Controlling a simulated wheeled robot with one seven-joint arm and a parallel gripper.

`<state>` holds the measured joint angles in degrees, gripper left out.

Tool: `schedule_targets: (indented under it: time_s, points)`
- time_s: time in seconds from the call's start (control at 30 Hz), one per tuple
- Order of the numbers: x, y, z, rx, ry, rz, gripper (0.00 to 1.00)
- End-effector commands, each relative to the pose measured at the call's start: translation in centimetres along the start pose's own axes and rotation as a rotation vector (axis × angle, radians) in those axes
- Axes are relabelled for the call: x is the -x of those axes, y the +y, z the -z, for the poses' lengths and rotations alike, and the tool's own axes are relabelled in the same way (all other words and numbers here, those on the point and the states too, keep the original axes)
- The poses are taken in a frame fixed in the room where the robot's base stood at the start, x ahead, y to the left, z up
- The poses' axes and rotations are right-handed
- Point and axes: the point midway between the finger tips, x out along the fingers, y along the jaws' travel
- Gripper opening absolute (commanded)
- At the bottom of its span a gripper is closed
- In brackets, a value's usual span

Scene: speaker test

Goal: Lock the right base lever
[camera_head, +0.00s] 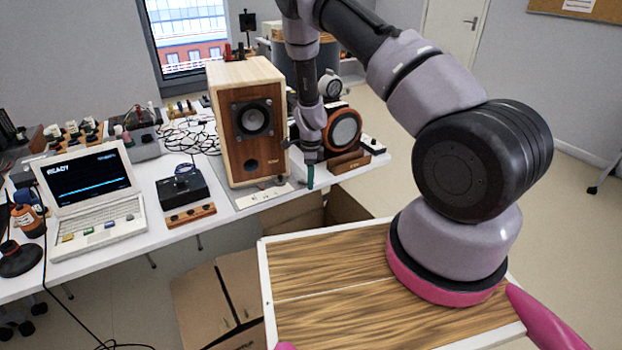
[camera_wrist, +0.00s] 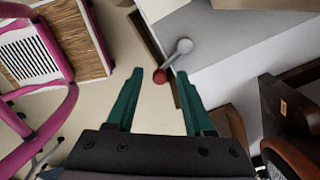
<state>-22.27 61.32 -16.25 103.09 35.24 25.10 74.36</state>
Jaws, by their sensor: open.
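In the wrist view, a small lever (camera_wrist: 174,60) has a grey arm, a round grey end and a red tip (camera_wrist: 160,76). It stands out past the edge of a pale grey surface (camera_wrist: 226,45). My gripper (camera_wrist: 159,75) has green fingers, open and empty, one on each side of the red tip. I cannot tell how far the tip lies beyond them. In the head view, the wooden speaker (camera_head: 238,125) stands on a grey base plate (camera_head: 266,194) at the table's front edge. My gripper (camera_head: 310,178) points down just right of it. The lever cannot be made out there.
An orange-ringed round speaker (camera_head: 345,130) stands close right of my gripper. A black box (camera_head: 183,187) and a laptop (camera_head: 90,195) sit to the left on the white table (camera_head: 150,232). Open cardboard boxes (camera_head: 215,295) lie on the floor below.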

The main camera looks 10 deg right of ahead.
Motion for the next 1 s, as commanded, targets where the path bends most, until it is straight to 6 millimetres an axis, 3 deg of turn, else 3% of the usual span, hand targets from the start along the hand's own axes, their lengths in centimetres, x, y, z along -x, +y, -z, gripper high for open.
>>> schedule_targets:
  time_s: [0.17,0.23,0.3,0.33,0.73,1.0]
  points:
    - [0.01,-0.01,0.0,0.0,0.0,0.0,0.53]
    - [0.02,0.0,0.0,0.0,0.0,0.0,0.34]
    - [0.03,0.0,0.01,0.0,0.0,0.0,0.07]
    - [0.03,0.0,0.0,0.0,0.0,0.0,0.0]
    - [0.06,-0.2,0.17,0.042,0.0,0.0,0.0]
    - [0.06,-0.87,0.54,0.208,-0.001,0.0,0.0]
